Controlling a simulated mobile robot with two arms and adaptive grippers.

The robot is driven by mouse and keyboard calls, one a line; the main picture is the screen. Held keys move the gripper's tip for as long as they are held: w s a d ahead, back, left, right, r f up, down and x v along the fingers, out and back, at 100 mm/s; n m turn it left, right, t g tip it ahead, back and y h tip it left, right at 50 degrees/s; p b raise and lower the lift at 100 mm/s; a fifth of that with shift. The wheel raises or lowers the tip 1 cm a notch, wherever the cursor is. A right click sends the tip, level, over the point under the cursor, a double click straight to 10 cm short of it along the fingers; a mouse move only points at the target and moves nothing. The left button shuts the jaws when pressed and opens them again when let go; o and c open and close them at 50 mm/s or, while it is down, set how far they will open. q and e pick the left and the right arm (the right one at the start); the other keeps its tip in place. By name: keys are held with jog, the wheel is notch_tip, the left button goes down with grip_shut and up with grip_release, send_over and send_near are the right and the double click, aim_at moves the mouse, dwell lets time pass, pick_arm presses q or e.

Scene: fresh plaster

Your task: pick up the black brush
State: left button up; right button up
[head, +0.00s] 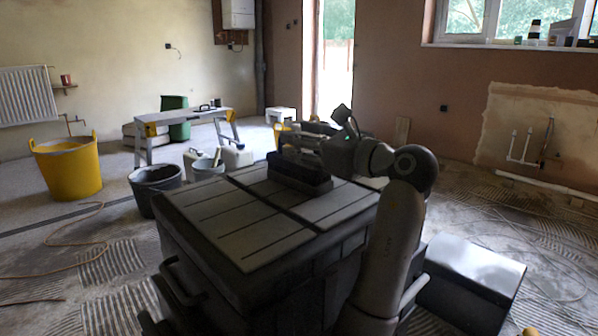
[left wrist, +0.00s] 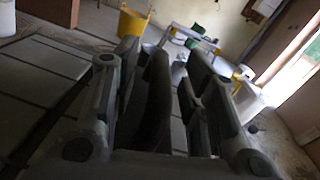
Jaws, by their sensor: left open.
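My left gripper (head: 302,146) reaches in over the far part of the grey workbench top (head: 235,225), pointing left. In the left wrist view its fingers (left wrist: 178,100) stand apart, with a narrow gap between their dark pads, and no held thing can be made out there. A dark, low, block-like thing (head: 300,178) lies on the bench top just below the gripper, and may be the black brush. Its shape is hard to tell, as the gripper partly covers it and the light is dim. My right gripper is not in view.
The near bench top is clear.

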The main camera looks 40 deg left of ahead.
pick_arm(q)
jog(key=shift+c, duration=0.2)
grip_shut()
jog(key=shift+r, duration=0.1)
